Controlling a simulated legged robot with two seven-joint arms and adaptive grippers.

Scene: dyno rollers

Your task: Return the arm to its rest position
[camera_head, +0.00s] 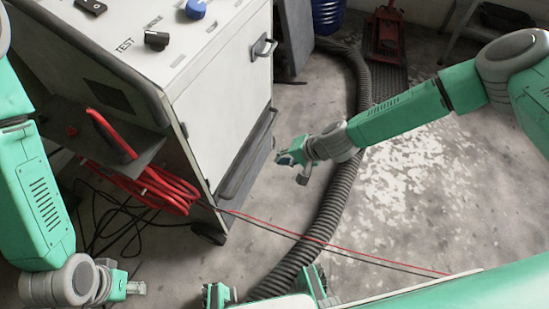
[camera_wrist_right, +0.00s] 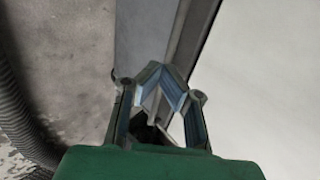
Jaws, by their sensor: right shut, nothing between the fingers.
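My right arm (camera_head: 400,117) reaches in from the right with its forearm out over the floor. Its green and grey gripper (camera_head: 291,164) is in front of the white cabinet's right side, apart from it in the head view. In the right wrist view the gripper (camera_wrist_right: 163,75) has its fingers together with nothing between them, and a pale panel and a grey strip lie beyond it. My left arm (camera_head: 42,195) hangs down at the left. Its gripper (camera_head: 140,288) is low at the bottom left, holding nothing that I can see; its fingers are too small to judge.
The white cabinet (camera_head: 225,95) has a black knob (camera_head: 156,40), a blue knob (camera_head: 196,9) and a handle (camera_head: 264,48). Red cable (camera_head: 165,190) hangs on its left. A grey hose (camera_head: 337,190) crosses the floor. A red jack (camera_head: 387,32) stands behind.

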